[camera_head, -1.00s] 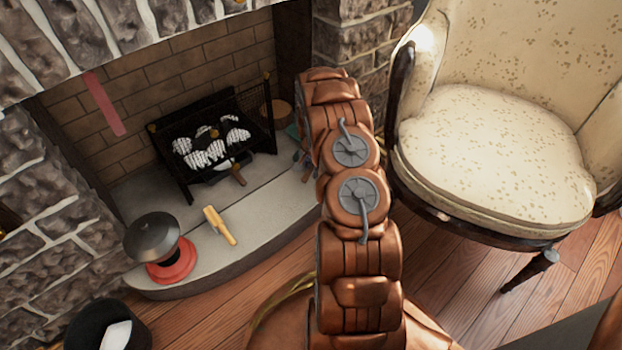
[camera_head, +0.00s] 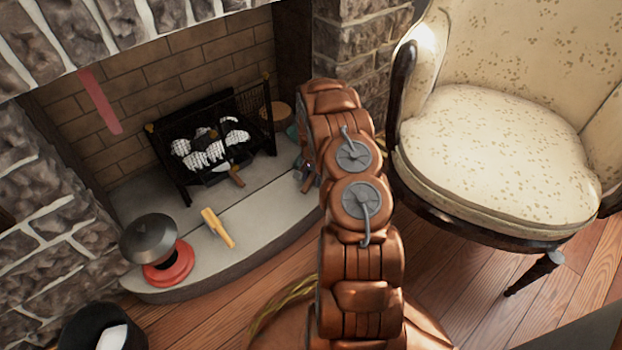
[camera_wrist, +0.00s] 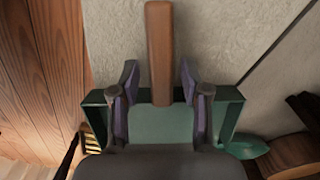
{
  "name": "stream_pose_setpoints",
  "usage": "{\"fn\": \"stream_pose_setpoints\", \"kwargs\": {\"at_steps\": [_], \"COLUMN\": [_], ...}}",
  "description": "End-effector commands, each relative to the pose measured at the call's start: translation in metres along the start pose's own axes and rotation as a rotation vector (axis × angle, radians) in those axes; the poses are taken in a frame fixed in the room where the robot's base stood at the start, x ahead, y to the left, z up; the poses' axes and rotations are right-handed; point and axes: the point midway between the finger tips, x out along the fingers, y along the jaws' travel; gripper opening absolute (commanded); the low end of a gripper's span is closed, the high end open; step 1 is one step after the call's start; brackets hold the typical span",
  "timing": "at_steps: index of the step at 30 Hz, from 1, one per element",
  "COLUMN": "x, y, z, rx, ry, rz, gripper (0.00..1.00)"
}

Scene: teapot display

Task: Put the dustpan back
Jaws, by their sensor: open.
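The dustpan (camera_wrist: 163,128) shows in the wrist view as a dark green pan with raised side walls and a brown handle pointing up the picture. It lies over the pale stone hearth. My gripper (camera_wrist: 158,75) is open, with one finger on each side of the handle near where it joins the pan. I see gaps between the fingers and the handle. In the head view my arm hides the gripper and most or all of the dustpan.
The hearth (camera_head: 265,218) also carries a yellow-handled tool (camera_head: 217,228) and a red pot with a dark lid (camera_head: 150,240). A grate with logs (camera_head: 212,145) stands in the fireplace. A cream armchair (camera_head: 495,160) is at right, a black bucket (camera_head: 75,335) at lower left.

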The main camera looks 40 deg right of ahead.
Motion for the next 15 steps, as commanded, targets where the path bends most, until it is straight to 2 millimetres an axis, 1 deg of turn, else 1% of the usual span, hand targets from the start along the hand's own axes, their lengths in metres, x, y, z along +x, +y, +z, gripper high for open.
{"fn": "stream_pose_setpoints", "kwargs": {"at_steps": [8,11,15], "x": [-0.003,-0.009,-0.026], "y": [0.0,0.0,-0.001], "z": [0.0,-0.001,-0.002], "rx": [0.0,0.0,-0.001], "ry": [0.001,0.002,0.004], "rz": [0.0,-0.001,-0.002], "gripper": [0.46,0.46,0.46]}}
